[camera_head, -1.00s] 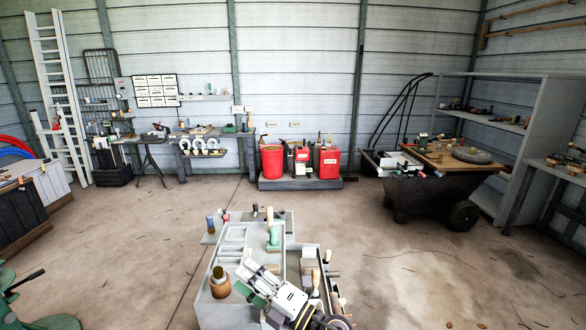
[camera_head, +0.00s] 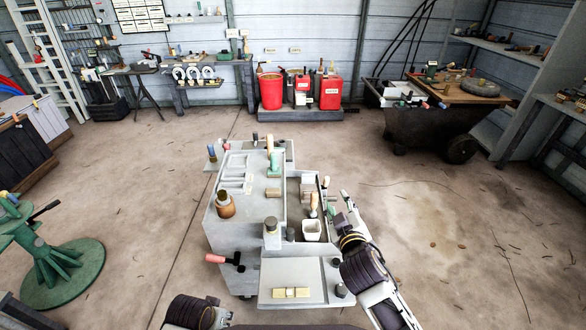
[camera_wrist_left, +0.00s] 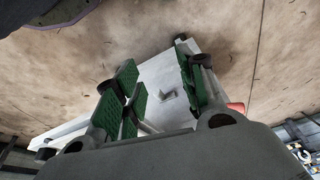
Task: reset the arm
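The grey farrier caddy (camera_head: 231,243) stands in the middle of the floor in the head view, with tools and bottles on its top. My right arm reaches in from the bottom right. My right gripper (camera_head: 342,213) is at the caddy's right side, seen small and at an angle, so its opening is unclear. Only a dark part of my left arm shows at the bottom edge, left of centre. In the left wrist view my left gripper (camera_wrist_left: 158,92) has its green-padded fingers apart, with nothing held between them. A grey surface lies beyond the fingers.
A red-handled hammer (camera_head: 224,260) sticks out at the caddy's front left. A brown bottle (camera_head: 225,206) and a white cup (camera_head: 312,230) stand on the caddy. A green stand (camera_head: 62,270) is at the left. Floor on both sides is largely clear.

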